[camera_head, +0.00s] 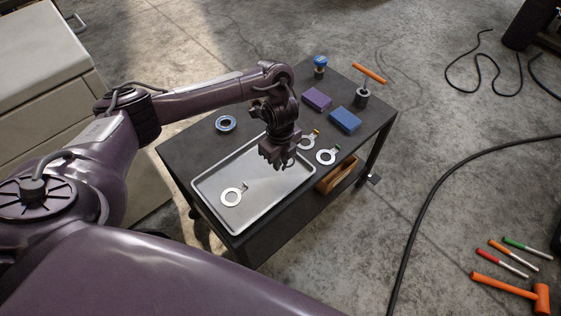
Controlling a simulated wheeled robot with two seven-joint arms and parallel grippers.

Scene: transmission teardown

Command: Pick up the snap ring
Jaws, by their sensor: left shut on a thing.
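My left gripper (281,164) points down over the far right part of the metal tray (262,206) on the dark cart. It is shut on a snap ring, but the fingers hide the grip and most of what they hold. One flat ring with a tab (231,203) lies in the tray at its left. A ring with a yellow-tipped tab (308,145) shows just right of the gripper, partly behind it. A ring with a green-tipped tab (326,160) lies beyond the tray's right edge. My right gripper is not in view.
The cart top (190,151) also carries a blue ring (225,124), a purple box (316,99), a blue box (345,120), a blue-capped part (320,66) and an orange-handled tool (369,74).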

